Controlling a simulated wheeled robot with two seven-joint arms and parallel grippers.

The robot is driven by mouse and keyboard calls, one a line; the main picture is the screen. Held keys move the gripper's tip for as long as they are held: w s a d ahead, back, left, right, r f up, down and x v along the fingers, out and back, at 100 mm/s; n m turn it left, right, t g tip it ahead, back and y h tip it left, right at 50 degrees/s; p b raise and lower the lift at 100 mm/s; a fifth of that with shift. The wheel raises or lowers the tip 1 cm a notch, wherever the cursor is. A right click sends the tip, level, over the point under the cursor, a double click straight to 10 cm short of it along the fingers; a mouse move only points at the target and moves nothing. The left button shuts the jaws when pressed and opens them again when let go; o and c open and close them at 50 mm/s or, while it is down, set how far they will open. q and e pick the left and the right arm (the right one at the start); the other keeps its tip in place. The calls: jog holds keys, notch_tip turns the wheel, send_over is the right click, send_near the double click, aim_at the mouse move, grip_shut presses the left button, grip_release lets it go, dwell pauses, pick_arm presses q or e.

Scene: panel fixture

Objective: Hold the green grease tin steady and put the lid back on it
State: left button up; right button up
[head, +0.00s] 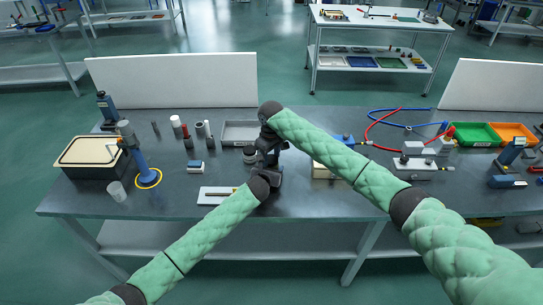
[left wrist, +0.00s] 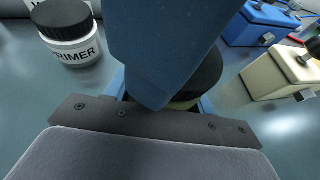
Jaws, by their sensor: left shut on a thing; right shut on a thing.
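The green grease tin (left wrist: 186,104) shows as a small strip in the left wrist view, between the blue fingers of my left gripper (left wrist: 165,106), which is shut on it. The dark round lid (left wrist: 209,76) shows just above the tin. A large blue part, apparently of my right gripper, covers most of both. My right gripper (head: 270,158) comes down from above in the head view, shut on what appears to be the lid. My left gripper (head: 272,176) is low beside it. The tin is hidden in the head view. I cannot tell whether the lid is seated.
A white primer jar (left wrist: 68,45) with a dark lid stands close left of the grippers. A grey tray (head: 240,132) lies behind. A cream block (left wrist: 280,75) and a blue box (left wrist: 258,24) are to the right.

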jog(key=shift+s+d+f, duration=0.1)
jog(key=shift+d+f, duration=0.05)
jog(key=shift+f, duration=0.25)
jog(key=shift+s+d+f, duration=0.1)
jog(key=shift+d+f, duration=0.05)
jog(key=shift+f, duration=0.25)
jog(key=shift+w+a+r, duration=0.1)
jog(key=shift+w+r, duration=0.1)
jog(key=shift+r, duration=0.45)
dwell(0.6)
